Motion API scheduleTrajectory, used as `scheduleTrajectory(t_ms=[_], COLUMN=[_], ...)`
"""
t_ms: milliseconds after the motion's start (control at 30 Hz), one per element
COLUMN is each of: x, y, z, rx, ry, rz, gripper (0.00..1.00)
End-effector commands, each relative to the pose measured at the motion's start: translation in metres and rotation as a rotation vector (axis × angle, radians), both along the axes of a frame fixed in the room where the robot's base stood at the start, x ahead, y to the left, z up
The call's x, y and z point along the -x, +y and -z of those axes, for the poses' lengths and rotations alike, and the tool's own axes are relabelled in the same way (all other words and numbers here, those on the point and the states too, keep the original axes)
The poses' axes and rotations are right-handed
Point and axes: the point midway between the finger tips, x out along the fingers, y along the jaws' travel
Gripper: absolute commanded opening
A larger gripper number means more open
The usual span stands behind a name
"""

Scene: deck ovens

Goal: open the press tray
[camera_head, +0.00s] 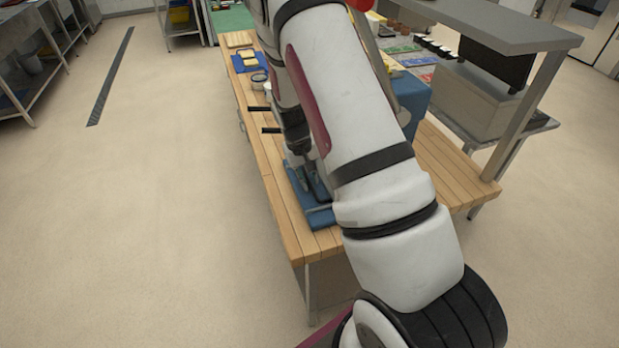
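A blue press (415,95) stands on the wooden table, mostly hidden behind my white arm. A flat blue piece (321,217), which looks like the press tray or its base, lies low near the table's front end. My dark gripper (312,182) points down just above or at this blue piece. I cannot tell whether it touches it. The fingers are small and partly covered by my arm, so their opening is unclear. Two short black bars (264,119) stick out to the left above the table; what they join is hidden.
The wooden table (285,225) also holds a blue tray with yellowish pieces (248,60) at its far end. A metal stand with a shelf (500,100) is at the right. Open floor (150,200) lies to the left.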

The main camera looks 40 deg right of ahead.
Motion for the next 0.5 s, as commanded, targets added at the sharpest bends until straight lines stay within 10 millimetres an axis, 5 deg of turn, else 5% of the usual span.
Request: scheduleTrajectory(t_ms=[233,333,500], x=[0.0000,0.0002,0.0002], y=[-0.0001,-0.0002,-0.0001], z=[0.0007,0.0006,0.0005], rx=[0.000,0.000,0.000], ry=[0.000,0.001,0.001], rz=[0.000,0.000,0.000], gripper=[0.18,0.00,0.00])
